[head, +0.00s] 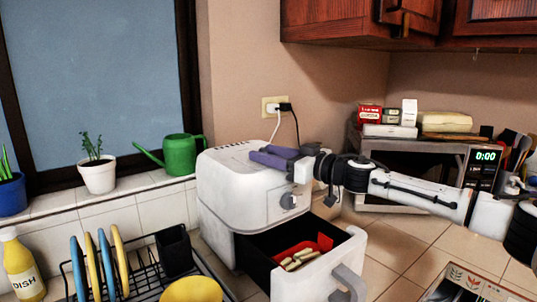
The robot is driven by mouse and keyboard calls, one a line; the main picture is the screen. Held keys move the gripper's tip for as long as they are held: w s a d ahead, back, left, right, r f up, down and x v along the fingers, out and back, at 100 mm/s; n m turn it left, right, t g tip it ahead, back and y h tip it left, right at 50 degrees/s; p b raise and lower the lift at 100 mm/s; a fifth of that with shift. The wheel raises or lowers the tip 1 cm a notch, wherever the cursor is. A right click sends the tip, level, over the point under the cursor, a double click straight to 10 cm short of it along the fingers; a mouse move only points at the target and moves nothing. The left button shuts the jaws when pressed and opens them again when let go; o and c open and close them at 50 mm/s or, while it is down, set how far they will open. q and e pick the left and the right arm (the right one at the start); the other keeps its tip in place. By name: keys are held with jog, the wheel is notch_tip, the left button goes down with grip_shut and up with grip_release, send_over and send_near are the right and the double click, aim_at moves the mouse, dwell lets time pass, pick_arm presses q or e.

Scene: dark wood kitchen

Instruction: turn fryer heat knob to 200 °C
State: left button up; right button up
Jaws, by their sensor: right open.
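The white fryer (226,185) stands on the counter in the middle of the head view. A grey knob (288,201) sits on its front face near the right edge; its pointer and any temperature marks are too small to read. My right gripper (268,156) reaches in from the right, at the fryer's upper front right edge, above the knob. Its purple-grey fingers are open and appear empty. I cannot tell whether they touch the fryer. My left gripper is not in view.
The fryer's drawer (341,258) is pulled out, with pale food pieces (300,259) and something red inside. A dish rack (143,278) stands at front left, and a microwave (428,155) is behind my right arm. A black cord runs from the wall outlet (272,106) down behind the fryer.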

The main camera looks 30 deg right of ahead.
jog(key=c, duration=0.8)
jog(key=shift+c, duration=1.3)
jog(key=shift+a, duration=0.1)
